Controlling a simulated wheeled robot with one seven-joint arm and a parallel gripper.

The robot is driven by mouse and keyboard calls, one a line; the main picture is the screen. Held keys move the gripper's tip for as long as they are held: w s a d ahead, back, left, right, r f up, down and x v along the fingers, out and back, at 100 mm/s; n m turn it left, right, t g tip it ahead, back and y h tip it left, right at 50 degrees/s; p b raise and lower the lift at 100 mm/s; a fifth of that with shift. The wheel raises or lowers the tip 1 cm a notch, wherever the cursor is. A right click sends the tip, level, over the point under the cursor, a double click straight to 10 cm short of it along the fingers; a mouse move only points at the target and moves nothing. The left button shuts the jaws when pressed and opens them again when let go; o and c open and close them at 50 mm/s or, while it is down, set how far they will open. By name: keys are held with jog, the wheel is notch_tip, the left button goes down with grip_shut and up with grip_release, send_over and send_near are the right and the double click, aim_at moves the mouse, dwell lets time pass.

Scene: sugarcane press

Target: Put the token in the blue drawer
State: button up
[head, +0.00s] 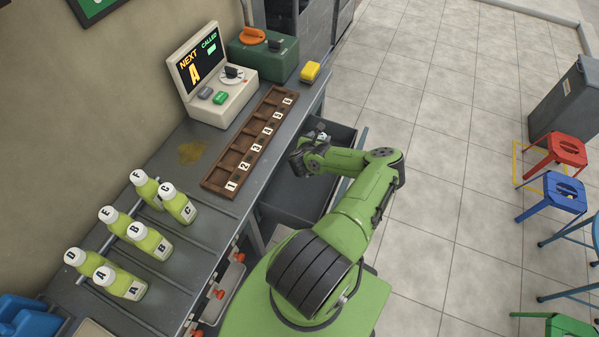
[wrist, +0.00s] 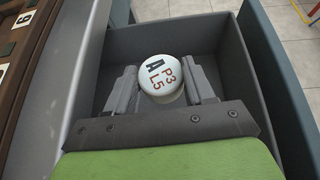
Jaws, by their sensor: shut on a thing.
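An open drawer (wrist: 195,35) with a dark grey inside and a blue-grey front panel lies below the token. In the head view this drawer (head: 285,198) is pulled out from under the counter, and my gripper (head: 312,137) is over its far part. How high the token is above the drawer floor is hard to tell. No other contents show in the drawer.
The counter (head: 200,150) runs beside the drawer, with a numbered wooden rack (head: 232,158), a display machine (head: 215,85) reading "NEXT A", and several labelled juice bottles (head: 150,241). Stools (head: 553,193) stand at the right. The tiled floor between is clear.

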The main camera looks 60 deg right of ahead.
notch_tip(320, 180, down, 9)
jog(key=b, duration=0.4)
jog(key=shift+s+f, duration=0.1)
jog(key=shift+f, duration=0.2)
jog(key=o, duration=1)
jog(key=shift+r, duration=0.1)
jog(key=shift+r, duration=0.25)
jog(key=p+v, duration=0.3)
jog(key=v, duration=0.9)
jog(key=shift+s+f+p, duration=0.1)
jog(key=shift+p, duration=0.2)
